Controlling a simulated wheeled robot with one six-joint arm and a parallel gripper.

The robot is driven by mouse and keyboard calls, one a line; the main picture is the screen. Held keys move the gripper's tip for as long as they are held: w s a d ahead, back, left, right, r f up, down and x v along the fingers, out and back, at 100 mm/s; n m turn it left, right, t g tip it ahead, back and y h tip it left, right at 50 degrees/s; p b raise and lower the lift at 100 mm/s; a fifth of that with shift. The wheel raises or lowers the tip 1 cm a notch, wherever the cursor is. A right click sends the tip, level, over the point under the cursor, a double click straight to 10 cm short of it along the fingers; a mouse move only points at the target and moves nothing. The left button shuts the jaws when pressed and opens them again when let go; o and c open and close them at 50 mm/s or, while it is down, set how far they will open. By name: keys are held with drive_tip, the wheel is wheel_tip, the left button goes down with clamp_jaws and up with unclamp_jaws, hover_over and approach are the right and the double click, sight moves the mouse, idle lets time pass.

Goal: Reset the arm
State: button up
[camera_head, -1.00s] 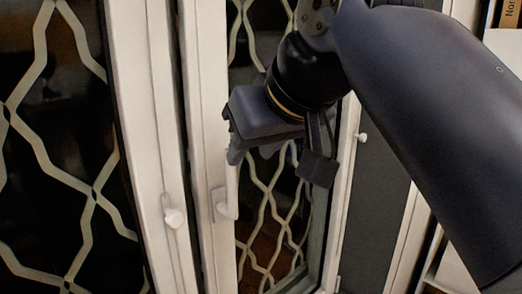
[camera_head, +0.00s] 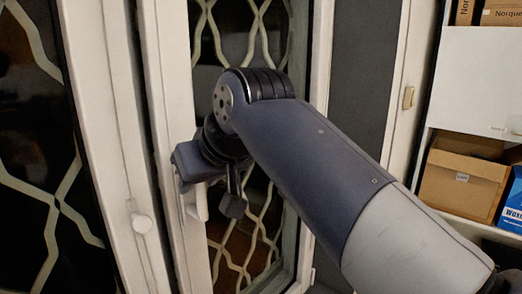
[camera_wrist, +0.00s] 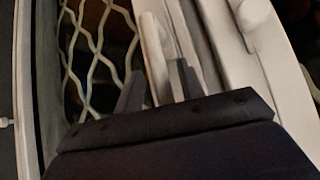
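My gripper (camera_head: 183,178) is at the white frame of a lattice-glass door, close to its white lever handle (camera_head: 195,203). In the wrist view the two dark fingers of my gripper (camera_wrist: 157,80) stand apart. The handle (camera_wrist: 155,52) shows in line with the gap between them. A finger stands on each side of its lower end, and I cannot tell whether either touches it. The fingertips are partly hidden by the wrist in the head view.
At the right, a white shelf (camera_head: 475,80) holds a cardboard box (camera_head: 462,185) and a blue package (camera_head: 512,205). A dark grey panel (camera_head: 361,80) lies between door and shelf.

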drive_tip(key=shift+s, duration=0.1)
idle(0.6)
drive_tip(key=shift+s+r, duration=0.2)
drive_tip(key=shift+r, duration=0.1)
drive_tip(key=v, duration=1)
drive_tip(key=x, duration=1.1)
drive_tip(key=shift+d, duration=0.1)
drive_tip(key=shift+w+d, duration=0.15)
drive_tip(key=shift+w, duration=0.05)
drive_tip(key=shift+d, duration=0.3)
drive_tip(key=shift+w+a+m+g+y, duration=0.1)
drive_tip(key=shift+m+g+y, duration=0.2)
drive_tip(key=shift+r, duration=0.15)
